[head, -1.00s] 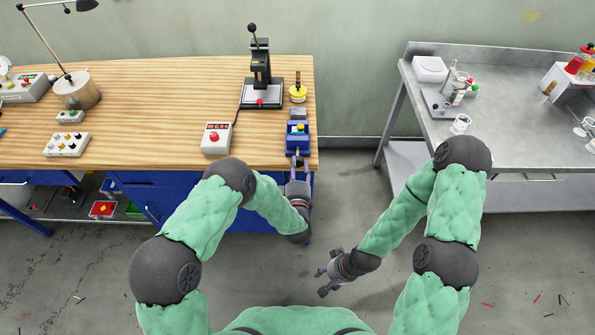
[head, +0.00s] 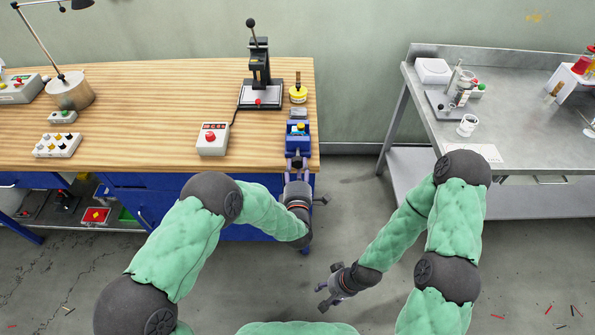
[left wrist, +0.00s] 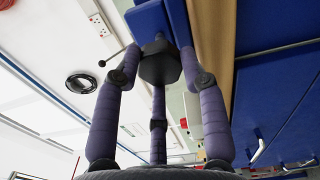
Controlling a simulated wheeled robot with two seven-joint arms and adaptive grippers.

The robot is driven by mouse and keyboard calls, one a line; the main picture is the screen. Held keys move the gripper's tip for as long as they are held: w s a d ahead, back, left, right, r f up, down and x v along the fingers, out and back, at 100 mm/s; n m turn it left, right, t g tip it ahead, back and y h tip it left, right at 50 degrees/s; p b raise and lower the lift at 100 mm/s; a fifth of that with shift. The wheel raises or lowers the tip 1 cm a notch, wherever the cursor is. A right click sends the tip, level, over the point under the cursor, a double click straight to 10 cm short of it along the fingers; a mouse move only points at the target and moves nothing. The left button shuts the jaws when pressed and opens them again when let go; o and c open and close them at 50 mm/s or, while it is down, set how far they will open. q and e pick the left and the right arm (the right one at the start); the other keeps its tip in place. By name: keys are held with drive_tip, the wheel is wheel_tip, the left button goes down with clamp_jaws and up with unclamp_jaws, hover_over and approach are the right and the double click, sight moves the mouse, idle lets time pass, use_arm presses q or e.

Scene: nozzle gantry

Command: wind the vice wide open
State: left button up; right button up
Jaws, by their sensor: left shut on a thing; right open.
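The blue vice (head: 300,143) stands at the right front corner of the wooden bench, and its screw end faces me past the bench edge. My left gripper (head: 297,172) is at that end. In the left wrist view its purple-grey fingers (left wrist: 160,85) are closed around a dark hub (left wrist: 160,66) on the vice's screw, below the blue vice body (left wrist: 150,22). A thin bar with a ball end (left wrist: 103,63) sticks out left of the hub. The jaw gap is too small to judge. My right gripper (head: 328,288) is open and empty above the floor.
Behind the vice stand a yellow-topped pot (head: 298,94) and a lever press (head: 261,90). A control box with a red button (head: 212,139) is left of the vice. A grey metal table (head: 500,125) stands at right, with open floor between.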

use_arm(q)
drive_tip(key=shift+s+d+f, duration=0.1)
drive_tip(key=shift+d+f, duration=0.05)
drive_tip(key=shift+d, duration=0.05)
idle(0.4)
drive_tip(key=o, duration=1.1)
drive_tip(key=shift+d, duration=0.15)
drive_tip(key=shift+o, duration=0.2)
drive_tip(key=shift+n, duration=0.3)
drive_tip(key=s, duration=1.1)
drive_tip(key=shift+s, duration=0.4)
